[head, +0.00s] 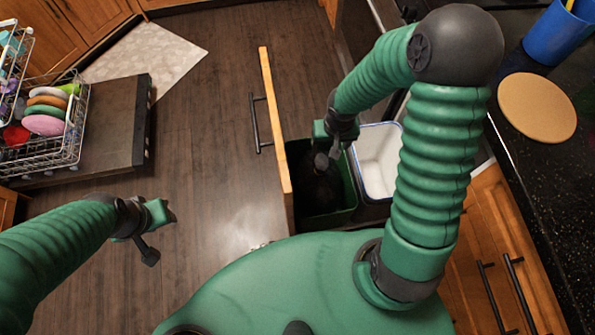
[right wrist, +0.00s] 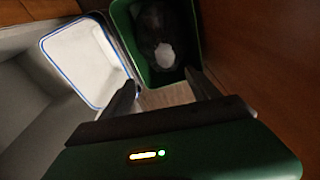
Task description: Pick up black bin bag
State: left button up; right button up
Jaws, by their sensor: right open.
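The black bin bag (head: 318,190) sits inside a green bin (head: 347,207) in the pulled-out cabinet drawer. In the right wrist view the dark bag (right wrist: 150,22) shows at the top, with a pale patch on it, inside the green bin (right wrist: 198,30). My right gripper (head: 326,158) is over the bin in the head view. In the right wrist view its two fingers (right wrist: 160,84) are apart with nothing between them, pointing toward the bag. My left gripper (head: 150,235) hangs over the floor, away from the bin; its jaw state is unclear.
A white bin with a blue rim (head: 379,157) stands beside the green bin. The wooden drawer front (head: 275,125) borders the bins on the left. An open dishwasher with a dish rack (head: 45,130) is at far left. The dark counter (head: 550,185) is at right.

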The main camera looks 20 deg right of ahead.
jog(key=f, duration=0.1)
jog(key=b, duration=0.5)
send_over(321, 162)
jog(key=s, duration=0.1)
notch_tip(321, 162, down, 7)
jog(key=shift+a+f, duration=0.15)
jog(key=f, duration=0.2)
jog(key=d+f, duration=0.1)
jog(key=shift+w+d+f+b, duration=0.1)
jog(key=shift+w+f+b, duration=0.15)
jog(key=shift+b, duration=0.15)
jog(key=f, duration=0.1)
jog(key=f+b, duration=0.2)
jog(key=f, duration=0.1)
jog(key=shift+w+a, duration=0.25)
jog(key=shift+a, duration=0.05)
jog(key=shift+w+a+f+b, duration=0.15)
jog(key=shift+f+b, duration=0.05)
jog(key=shift+b, duration=0.1)
jog(key=shift+r, duration=0.15)
jog(key=c, duration=0.7)
grip_shut()
pick_arm(q)
jog(key=s+x, duration=0.1)
jog(key=x, duration=0.7)
jog(key=shift+s+a, duration=0.35)
jog(key=shift+s, duration=0.45)
jog(key=shift+f, duration=0.1)
